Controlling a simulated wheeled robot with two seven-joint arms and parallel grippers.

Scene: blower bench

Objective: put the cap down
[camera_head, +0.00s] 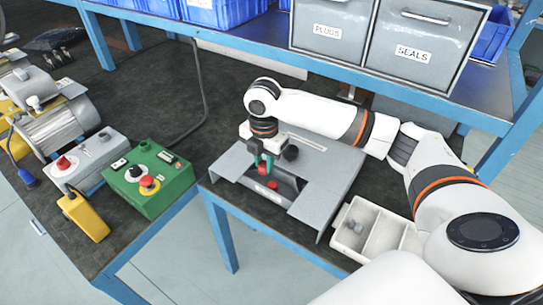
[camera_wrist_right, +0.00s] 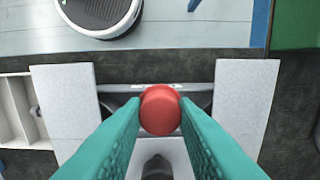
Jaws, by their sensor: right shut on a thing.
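The red cap (camera_wrist_right: 160,110) shows between the teal fingertips of my right gripper (camera_wrist_right: 160,112) in the wrist view. The gripper is shut on it. In the head view my right gripper (camera_head: 264,166) points down over the opening of a grey metal housing (camera_head: 328,180) on the bench. Red shows at and just below the fingertips there, but it is too small to tell how far the cap is above the surface under it. A dark round knob (camera_head: 290,153) stands on the housing beside the gripper. My left gripper is not in view.
A white divided tray (camera_head: 362,238) stands right of the housing. A green control box (camera_head: 150,180) with a red button, a yellow box (camera_head: 84,217) and a motor (camera_head: 58,125) stand to the left. A blue shelf with grey bins (camera_head: 425,45) is behind my arm.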

